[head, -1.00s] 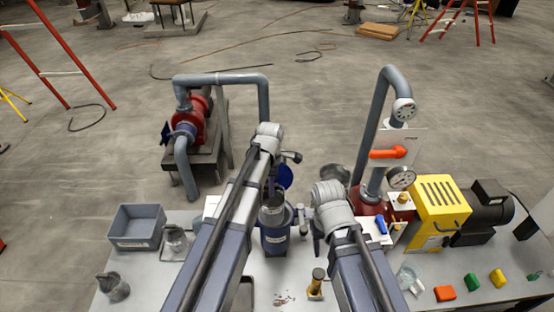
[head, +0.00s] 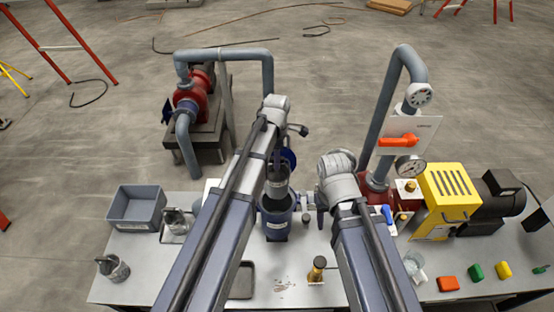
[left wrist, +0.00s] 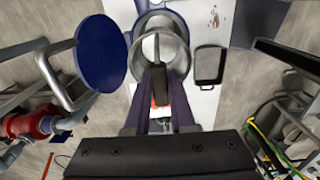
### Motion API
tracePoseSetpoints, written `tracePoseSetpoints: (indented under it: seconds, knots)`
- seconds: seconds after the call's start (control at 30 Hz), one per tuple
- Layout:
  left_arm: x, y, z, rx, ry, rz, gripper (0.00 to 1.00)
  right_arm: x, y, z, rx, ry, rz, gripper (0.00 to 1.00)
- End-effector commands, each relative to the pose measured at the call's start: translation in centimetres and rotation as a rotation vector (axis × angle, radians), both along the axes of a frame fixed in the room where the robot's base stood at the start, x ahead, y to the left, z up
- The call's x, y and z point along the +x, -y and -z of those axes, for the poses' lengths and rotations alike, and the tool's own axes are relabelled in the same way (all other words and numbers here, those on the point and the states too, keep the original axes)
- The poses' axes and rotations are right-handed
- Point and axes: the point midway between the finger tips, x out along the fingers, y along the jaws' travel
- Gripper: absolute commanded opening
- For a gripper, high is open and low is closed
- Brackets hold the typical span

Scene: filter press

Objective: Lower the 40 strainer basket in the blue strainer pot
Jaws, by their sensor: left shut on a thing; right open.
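The strainer basket (head: 278,188), a grey metal cup, hangs from my left gripper (head: 277,158). In the left wrist view my left gripper (left wrist: 160,100) is shut on the basket's dark handle, with the basket's round rim (left wrist: 183,58) ahead. The blue strainer pot (head: 277,225) stands on the table below the basket. The basket's lower end overlaps the pot mouth in the head view; I cannot tell how deep it sits. The pot's round blue lid (head: 288,160) is swung open behind. My right gripper (head: 321,212) is open beside the pot, mostly hidden by its wrist.
Two other grey baskets stand on the left, one on a tray (head: 176,235) and one near the front (head: 114,268). A grey bin (head: 136,207) is behind them. A brass-topped tool (head: 317,269) and a dark tray (head: 242,282) lie in front. Pipework and a yellow machine (head: 449,195) stand right.

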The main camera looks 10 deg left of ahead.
Motion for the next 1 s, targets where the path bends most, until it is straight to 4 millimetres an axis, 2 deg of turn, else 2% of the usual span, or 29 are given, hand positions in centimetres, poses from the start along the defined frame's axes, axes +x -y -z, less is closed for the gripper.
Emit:
tracePoseSetpoints:
  seconds: [1.0]
  knots:
    - [0.0,0.0,8.0,0.0,0.0,0.0,0.0,0.0,0.0,8.0,-0.002,0.001,-0.012,0.5]
